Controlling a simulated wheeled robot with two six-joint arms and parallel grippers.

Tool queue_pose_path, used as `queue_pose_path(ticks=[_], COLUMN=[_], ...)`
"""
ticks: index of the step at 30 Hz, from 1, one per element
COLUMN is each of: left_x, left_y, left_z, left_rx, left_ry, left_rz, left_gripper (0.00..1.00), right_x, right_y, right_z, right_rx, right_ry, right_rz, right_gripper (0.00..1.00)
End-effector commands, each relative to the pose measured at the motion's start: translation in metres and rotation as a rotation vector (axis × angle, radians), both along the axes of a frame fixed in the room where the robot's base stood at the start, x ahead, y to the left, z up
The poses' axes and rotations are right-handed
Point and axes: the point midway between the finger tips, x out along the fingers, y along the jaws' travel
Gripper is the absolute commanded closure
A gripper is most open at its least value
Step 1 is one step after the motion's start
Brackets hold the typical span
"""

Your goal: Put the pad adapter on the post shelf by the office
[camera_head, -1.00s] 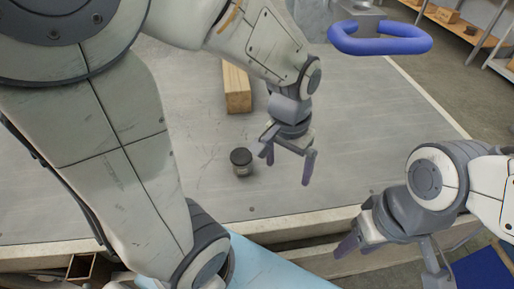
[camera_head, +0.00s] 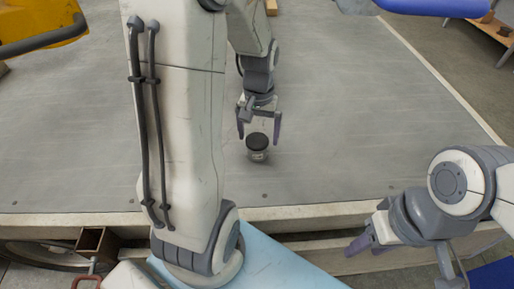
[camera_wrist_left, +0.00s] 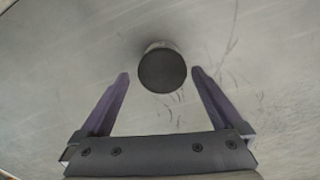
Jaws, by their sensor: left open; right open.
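A small dark jar-like piece with a black round top (camera_head: 257,142), which I take to be the pad adapter, stands upright on the grey trailer deck (camera_head: 340,130). My left gripper (camera_head: 259,137) is open, its fingers reaching down on either side of the piece. In the left wrist view the black top (camera_wrist_left: 162,72) lies between and slightly beyond the two fingertips (camera_wrist_left: 160,76), with a gap on each side. My right gripper (camera_head: 402,264) is open and empty at the lower right, outside the deck's front edge. I cannot tell which shelf is the post shelf.
A wooden shelf (camera_head: 488,30) with small items stands beyond the deck at the upper right. A blue bar (camera_head: 430,5), a wooden block (camera_head: 271,6) and a yellow part (camera_head: 35,32) sit at the top. The deck around the piece is clear.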

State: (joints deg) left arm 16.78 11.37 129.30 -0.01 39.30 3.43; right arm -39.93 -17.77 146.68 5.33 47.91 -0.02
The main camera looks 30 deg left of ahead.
Motion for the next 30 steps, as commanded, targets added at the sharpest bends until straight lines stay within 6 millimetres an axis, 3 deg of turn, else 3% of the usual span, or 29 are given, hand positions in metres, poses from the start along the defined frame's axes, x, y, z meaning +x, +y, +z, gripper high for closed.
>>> queue_pose_path(ticks=[1, 6, 16, 17, 24, 30], left_x=[-0.001, -0.001, 0.000, 0.000, 0.000, 0.000], left_y=[0.001, 0.003, 0.003, 0.003, 0.003, 0.003], left_z=[-0.012, -0.036, -0.041, -0.041, -0.041, -0.040], left_rx=[-0.002, -0.001, 0.000, 0.000, 0.000, 0.000], left_ry=[0.005, 0.004, 0.000, 0.000, 0.000, -0.001], left_rz=[0.001, 0.000, 0.000, 0.000, 0.000, 0.000], left_gripper=[0.00, 0.00, 0.00, 0.08, 0.99, 1.00], right_x=[0.000, 0.000, 0.000, 0.000, 0.000, 0.000], right_y=[0.000, 0.000, 0.000, 0.000, 0.000, 0.000], right_z=[-0.006, -0.013, -0.014, -0.014, -0.014, -0.013], right_rx=[0.000, 0.000, 0.000, 0.000, 0.000, 0.000], right_ry=[0.000, 0.000, 0.000, 0.000, 0.000, 0.000], right_rz=[0.000, 0.000, 0.000, 0.000, 0.000, 0.000], right_gripper=[0.50, 0.50, 0.50, 0.50, 0.50, 0.50])
